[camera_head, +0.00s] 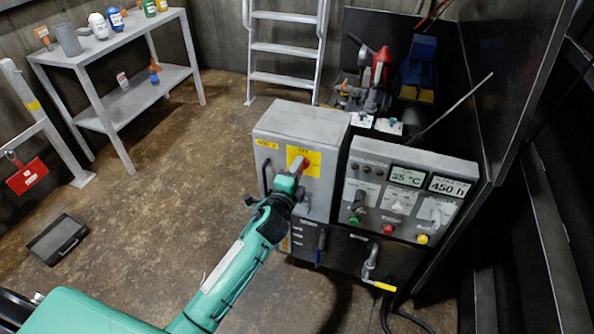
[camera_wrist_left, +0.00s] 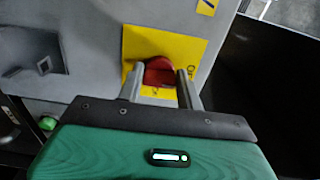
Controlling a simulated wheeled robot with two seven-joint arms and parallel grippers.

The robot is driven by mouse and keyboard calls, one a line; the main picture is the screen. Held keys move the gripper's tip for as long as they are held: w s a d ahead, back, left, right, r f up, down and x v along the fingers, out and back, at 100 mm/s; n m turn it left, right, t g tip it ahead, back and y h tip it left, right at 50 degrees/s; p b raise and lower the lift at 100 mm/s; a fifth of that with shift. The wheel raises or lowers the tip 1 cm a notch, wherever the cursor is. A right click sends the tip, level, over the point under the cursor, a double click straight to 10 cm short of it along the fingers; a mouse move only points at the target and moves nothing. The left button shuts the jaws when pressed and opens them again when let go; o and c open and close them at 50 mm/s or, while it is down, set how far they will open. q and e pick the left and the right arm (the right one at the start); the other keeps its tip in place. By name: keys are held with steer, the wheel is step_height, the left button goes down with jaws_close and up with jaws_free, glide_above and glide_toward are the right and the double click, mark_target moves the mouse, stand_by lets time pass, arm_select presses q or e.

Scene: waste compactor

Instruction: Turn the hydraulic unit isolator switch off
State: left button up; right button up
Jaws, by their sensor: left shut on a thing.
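The isolator switch is a red rotary handle (camera_head: 299,164) on a yellow plate (camera_head: 312,163), on the front of a grey cabinet (camera_head: 325,127). My left gripper (camera_head: 292,178) reaches it from the front. In the left wrist view the red handle (camera_wrist_left: 158,71) sits between the two fingers of my left gripper (camera_wrist_left: 161,82), which is shut on it. The yellow plate (camera_wrist_left: 195,48) shows around the handle. The lettering by the handle is mostly hidden by the fingers. My right gripper is in neither view.
A control panel (camera_head: 405,195) with two displays and several buttons stands right of the cabinet. A pipe with a yellow handle (camera_head: 378,285) juts out below it. A ladder (camera_head: 285,50) and a shelf table (camera_head: 110,60) stand behind.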

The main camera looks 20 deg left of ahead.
arm_select(q)
steer(key=shift+f, duration=0.1)
stand_by(0.3)
steer(key=o, duration=1)
steer(key=shift+s, duration=0.15)
steer(key=s, duration=1.3)
steer(key=shift+s+a, duration=0.3)
